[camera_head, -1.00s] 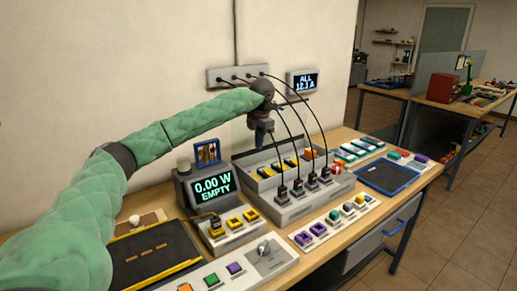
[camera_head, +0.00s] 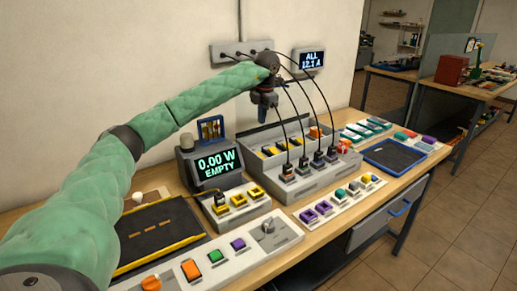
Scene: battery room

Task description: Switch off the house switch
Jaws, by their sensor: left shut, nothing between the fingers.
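No label reading "house switch" is legible. A light panel at the front edge carries a small grey lever or knob (camera_head: 268,227) and an orange, a green and a purple button (camera_head: 238,244). I cannot tell whether this lever is the house switch. My left gripper (camera_head: 264,116) is shut and empty. It points down in the air near the wall, above the back of the grey stepped rack (camera_head: 322,178), well apart from the front panel. My right gripper is out of view.
Black cables run from the wall socket strip (camera_head: 229,54) down to plugs in the rack, close to my left gripper. A display (camera_head: 212,166) reads 0.00 W EMPTY; a wall display (camera_head: 309,60) reads about 12.1 A. A black tray (camera_head: 148,240) and a blue-rimmed tray (camera_head: 394,158) lie on the bench.

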